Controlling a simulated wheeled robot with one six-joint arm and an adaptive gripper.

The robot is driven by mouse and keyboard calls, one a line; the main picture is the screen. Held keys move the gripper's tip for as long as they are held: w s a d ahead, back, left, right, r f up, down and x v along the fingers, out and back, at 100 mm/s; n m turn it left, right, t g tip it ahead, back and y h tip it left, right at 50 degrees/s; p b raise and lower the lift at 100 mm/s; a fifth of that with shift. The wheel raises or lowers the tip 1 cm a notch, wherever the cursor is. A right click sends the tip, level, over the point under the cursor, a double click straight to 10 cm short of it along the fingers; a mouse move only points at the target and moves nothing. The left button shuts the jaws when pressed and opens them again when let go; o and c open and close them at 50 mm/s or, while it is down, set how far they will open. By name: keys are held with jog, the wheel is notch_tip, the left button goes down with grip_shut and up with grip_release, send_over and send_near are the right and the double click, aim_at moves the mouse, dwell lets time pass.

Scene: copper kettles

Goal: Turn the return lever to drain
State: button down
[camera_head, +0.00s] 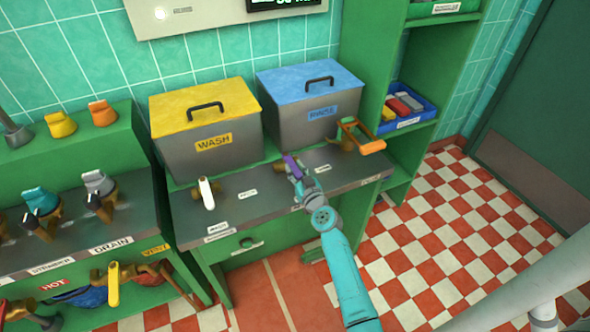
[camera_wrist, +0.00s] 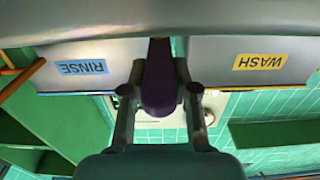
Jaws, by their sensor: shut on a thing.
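A purple-handled lever (camera_head: 290,160) stands on the metal bench between the wash and rinse tanks, near the bench's middle. I take it for the return lever; the small labels beside it are too small to read. My gripper (camera_head: 294,170) reaches it from the front and is shut on its handle. In the wrist view the purple handle (camera_wrist: 160,82) lies upright between my two fingers (camera_wrist: 161,104), one touching each side. The lever's base is mostly hidden by my gripper.
The yellow-lidded wash tank (camera_head: 206,145) and blue-lidded rinse tank (camera_head: 312,115) stand behind. A white-handled lever (camera_head: 207,193) is left on the metal bench (camera_head: 260,213); an orange-handled one (camera_head: 372,147) is right. A blue bin (camera_head: 412,108) sits on the green shelf.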

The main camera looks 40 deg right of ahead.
jog(key=shift+s+d+f+n+y, duration=0.15)
jog(key=shift+d+n+y, duration=0.25)
jog(key=shift+y, duration=0.2)
jog(key=shift+d+n+y, duration=0.1)
jog(key=shift+n+y, duration=0.2)
jog(key=shift+y, duration=0.2)
jog(key=c, duration=0.9)
grip_release()
jog(key=shift+s, duration=0.1)
jog(key=s, duration=0.4)
jog(key=s+a, duration=0.1)
jog(key=s, duration=0.6)
jog(key=shift+s+a, duration=0.3)
jog(key=shift+a, duration=0.1)
